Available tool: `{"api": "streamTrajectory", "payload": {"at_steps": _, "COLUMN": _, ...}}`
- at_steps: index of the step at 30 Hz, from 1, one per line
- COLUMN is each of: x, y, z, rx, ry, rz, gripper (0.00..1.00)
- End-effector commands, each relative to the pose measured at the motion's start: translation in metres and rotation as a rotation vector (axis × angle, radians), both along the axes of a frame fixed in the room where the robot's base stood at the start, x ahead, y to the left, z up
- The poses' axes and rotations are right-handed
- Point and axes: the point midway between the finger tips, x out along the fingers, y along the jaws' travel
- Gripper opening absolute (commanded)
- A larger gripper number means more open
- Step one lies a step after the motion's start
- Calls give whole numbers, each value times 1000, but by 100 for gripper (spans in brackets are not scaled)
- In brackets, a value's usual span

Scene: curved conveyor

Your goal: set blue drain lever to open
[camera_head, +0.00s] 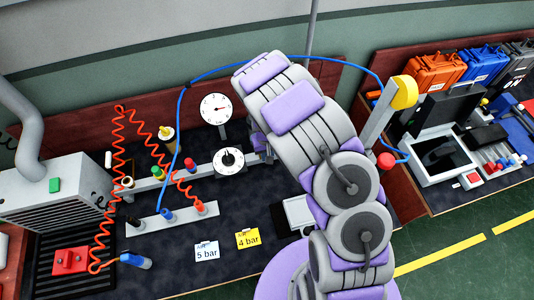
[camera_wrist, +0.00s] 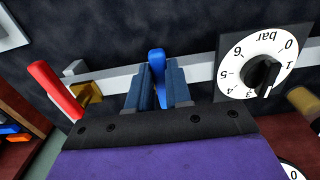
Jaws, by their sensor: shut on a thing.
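The blue drain lever (camera_wrist: 157,60) shows in the wrist view, standing up between the two dark blue-grey fingers of my gripper (camera_wrist: 158,78). My gripper is shut on it, and the fingers hide its lower part. A light grey rail (camera_wrist: 205,67) runs behind the fingers. In the head view my arm covers the place where the lever is, so the lever cannot be made out there. Whether the lever is at its open position cannot be told.
A red lever (camera_wrist: 55,90) on a brass valve is left of my gripper. A white bar dial (camera_wrist: 245,50) with a black knob is close on the right; it also shows in the head view (camera_head: 228,161). A round gauge (camera_head: 215,108) and red coiled hose (camera_head: 118,150) stand left of my arm.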

Motion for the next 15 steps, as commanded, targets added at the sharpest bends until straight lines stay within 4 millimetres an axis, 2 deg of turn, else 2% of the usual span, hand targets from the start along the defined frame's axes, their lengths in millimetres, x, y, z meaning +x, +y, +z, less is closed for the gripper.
{"api": "streamTrajectory", "payload": {"at_steps": 8, "x": 0, "y": -2, "z": 0, "rx": 1, "ry": 1, "rz": 55, "gripper": 0}}
{"api": "streamTrajectory", "payload": {"at_steps": 15, "x": 3, "y": -8, "z": -1, "rx": 2, "ry": -1, "rz": 208, "gripper": 0}}
